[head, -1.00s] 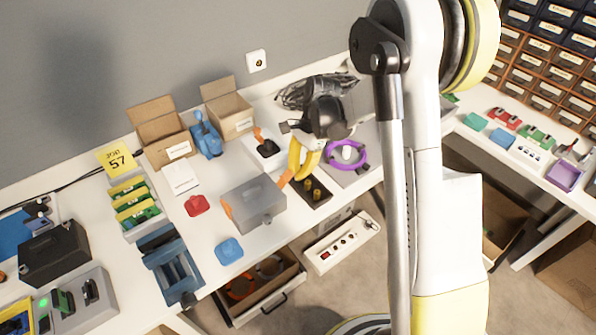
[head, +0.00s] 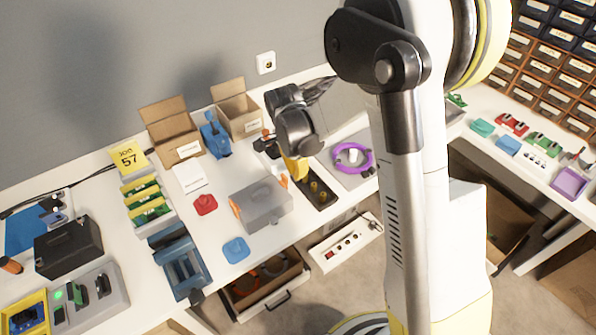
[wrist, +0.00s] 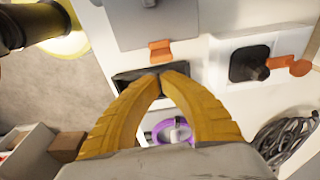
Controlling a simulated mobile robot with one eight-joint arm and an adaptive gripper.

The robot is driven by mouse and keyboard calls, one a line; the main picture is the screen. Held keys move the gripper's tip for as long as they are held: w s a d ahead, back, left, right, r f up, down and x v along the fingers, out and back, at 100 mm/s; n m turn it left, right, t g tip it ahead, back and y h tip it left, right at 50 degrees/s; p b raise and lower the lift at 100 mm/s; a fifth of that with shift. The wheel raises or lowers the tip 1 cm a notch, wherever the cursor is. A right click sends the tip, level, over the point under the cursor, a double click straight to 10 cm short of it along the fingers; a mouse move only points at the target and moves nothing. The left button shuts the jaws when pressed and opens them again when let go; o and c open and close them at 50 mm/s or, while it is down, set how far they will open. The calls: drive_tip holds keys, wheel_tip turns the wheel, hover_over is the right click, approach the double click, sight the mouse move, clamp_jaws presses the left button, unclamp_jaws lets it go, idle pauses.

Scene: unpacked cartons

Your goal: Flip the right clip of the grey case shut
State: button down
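The grey case (head: 268,205) sits closed on the white bench, with a handle on its lid. Its left orange clip (head: 235,208) shows at the left end. Its right clip (head: 283,181) shows as a small orange patch at the right end, close to my gripper (head: 297,178). In the wrist view the case (wrist: 185,28) is at the top, and the orange right clip (wrist: 160,51) sticks out from its edge. My yellow fingertips (wrist: 160,77) meet just below that clip in the picture, apart from it, with nothing seen between them.
A purple ring (head: 352,157) is further right. A red block (head: 205,204) and a blue block (head: 236,250) stand left and in front.

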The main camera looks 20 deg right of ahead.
drive_tip(key=shift+r, duration=0.1)
drive_tip(key=shift+r+p, duration=0.5)
drive_tip(key=shift+r, duration=0.2)
